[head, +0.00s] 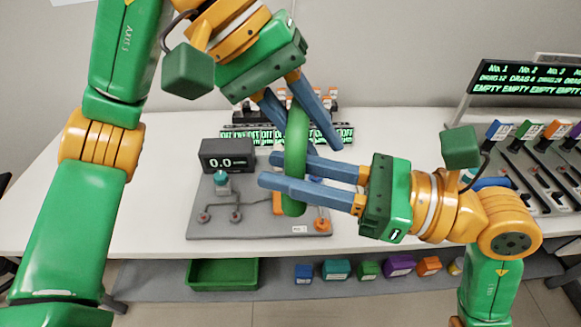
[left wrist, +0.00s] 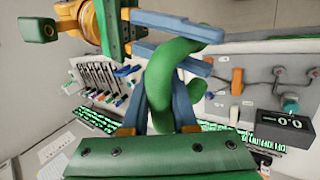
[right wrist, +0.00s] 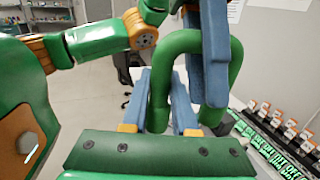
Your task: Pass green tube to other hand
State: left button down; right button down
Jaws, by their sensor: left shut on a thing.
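The green tube (head: 295,135) is a thick bent U. It stands upright in the air over the table in the head view. In the right wrist view it shows as an upside-down U (right wrist: 200,40). My left gripper (head: 318,148) comes down from above and is shut on the tube, whose body fills the gap between its fingers in the left wrist view (left wrist: 160,85). My right gripper (head: 268,170) reaches in from the right, lower down. Its fingers lie on either side of a tube leg; whether they press on it is unclear.
Below the grippers a grey board (head: 210,222) with a 0.0 display (head: 228,156) lies on the white table (head: 90,205). A green bin (head: 222,272) and several coloured boxes sit on the lower shelf. A sloped rack (head: 530,170) stands at the right.

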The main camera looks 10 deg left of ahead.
pick_arm(q)
jog(key=c, duration=0.6)
grip_release()
